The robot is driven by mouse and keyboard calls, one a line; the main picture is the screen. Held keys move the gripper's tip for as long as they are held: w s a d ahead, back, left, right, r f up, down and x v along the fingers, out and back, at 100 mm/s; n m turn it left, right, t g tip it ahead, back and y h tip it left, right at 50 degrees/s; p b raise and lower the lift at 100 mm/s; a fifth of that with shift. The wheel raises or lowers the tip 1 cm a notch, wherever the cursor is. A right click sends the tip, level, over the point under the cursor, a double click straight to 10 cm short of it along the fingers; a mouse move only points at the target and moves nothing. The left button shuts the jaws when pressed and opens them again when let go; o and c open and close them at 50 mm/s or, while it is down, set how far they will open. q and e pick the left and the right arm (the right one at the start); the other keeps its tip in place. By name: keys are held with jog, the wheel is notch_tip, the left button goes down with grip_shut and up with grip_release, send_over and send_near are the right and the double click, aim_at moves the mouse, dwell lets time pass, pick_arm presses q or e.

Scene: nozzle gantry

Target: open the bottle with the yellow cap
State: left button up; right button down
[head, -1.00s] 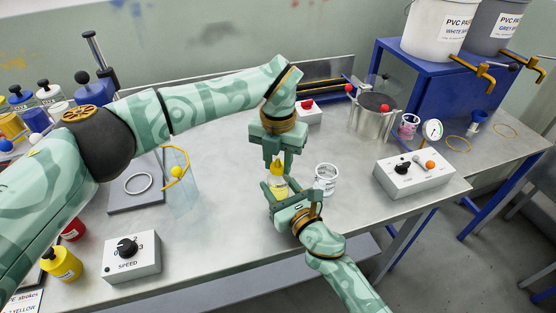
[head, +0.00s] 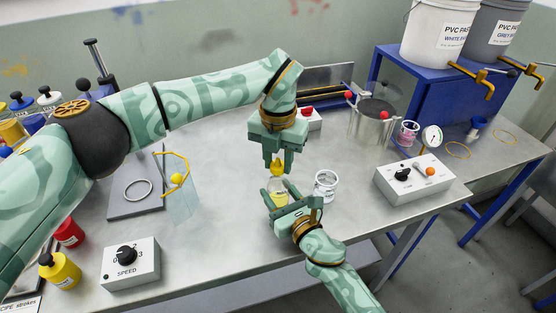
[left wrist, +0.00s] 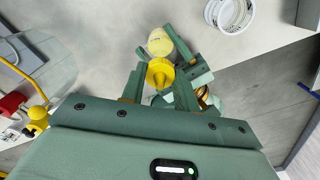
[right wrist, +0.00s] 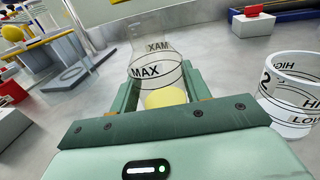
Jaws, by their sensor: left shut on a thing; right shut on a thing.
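The bottle (head: 279,198) is clear with yellow contents. It stands upright over the table, and it also shows in the left wrist view (left wrist: 160,42) and in the right wrist view (right wrist: 150,68), marked MAX. My right gripper (head: 279,194) is shut around its body. The yellow cap (head: 277,168) is directly above the bottle, and it also shows in the left wrist view (left wrist: 160,73). My left gripper (head: 277,164) points down from above and is shut on the cap.
A clear printed cup (head: 326,186) stands close to the right of the bottle. The table's front edge is near.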

aim_at(278, 158)
pick_arm(q)
notch_tip(278, 158, up, 4)
jog(key=shift+f, duration=0.1)
pick_arm(e)
jog(key=c, duration=0.6)
grip_release()
pick_arm(q)
jog(key=shift+r, duration=0.3)
pick_arm(e)
jog(key=v, duration=1.2)
